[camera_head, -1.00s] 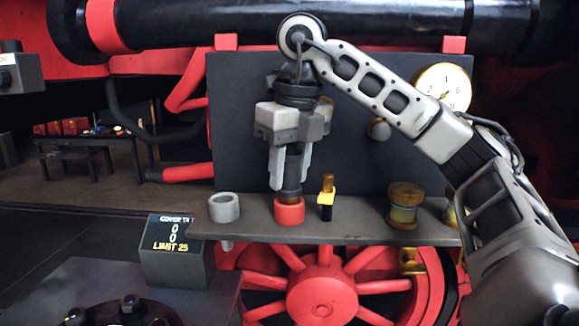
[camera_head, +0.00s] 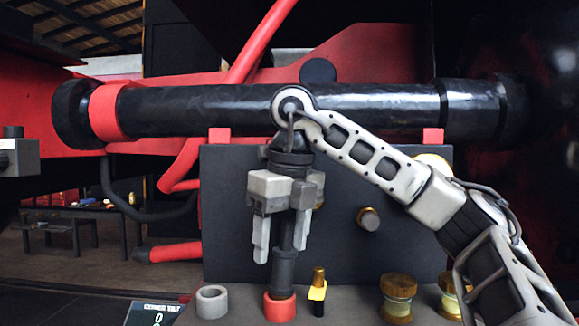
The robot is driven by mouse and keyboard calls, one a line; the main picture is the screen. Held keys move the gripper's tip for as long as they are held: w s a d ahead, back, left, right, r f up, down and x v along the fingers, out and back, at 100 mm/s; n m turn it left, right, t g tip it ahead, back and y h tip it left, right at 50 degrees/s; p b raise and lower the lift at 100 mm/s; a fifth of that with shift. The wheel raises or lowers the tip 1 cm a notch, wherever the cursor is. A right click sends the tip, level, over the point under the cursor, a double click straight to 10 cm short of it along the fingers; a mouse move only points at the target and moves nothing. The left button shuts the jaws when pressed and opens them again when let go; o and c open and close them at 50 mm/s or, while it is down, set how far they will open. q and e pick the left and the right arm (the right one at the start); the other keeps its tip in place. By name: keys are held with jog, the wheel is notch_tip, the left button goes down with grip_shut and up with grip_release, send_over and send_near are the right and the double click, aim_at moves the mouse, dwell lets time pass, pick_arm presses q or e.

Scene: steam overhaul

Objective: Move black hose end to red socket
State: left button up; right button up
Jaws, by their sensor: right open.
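The black hose end (camera_head: 284,268) stands upright in the red socket (camera_head: 280,307), its lower tip hidden inside the rim. My right gripper (camera_head: 280,256) is above the socket and points down. Its fingers are open, one at each side of the dark stem above the hose end, with gaps showing beside the stem. The fingertips are above the wider black part. My left gripper is not in view.
A grey socket (camera_head: 212,301) is left of the red one. A yellow-and-black fitting (camera_head: 318,292) stands close on its right, and brass knobs (camera_head: 397,297) further right. A dark panel (camera_head: 225,220) stands behind. A display (camera_head: 153,313) is cut off at the bottom.

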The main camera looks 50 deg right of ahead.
notch_tip(320, 180, up, 11)
jog(key=s, duration=0.1)
jog(key=shift+s+r, duration=0.15)
jog(key=shift+s, duration=0.2)
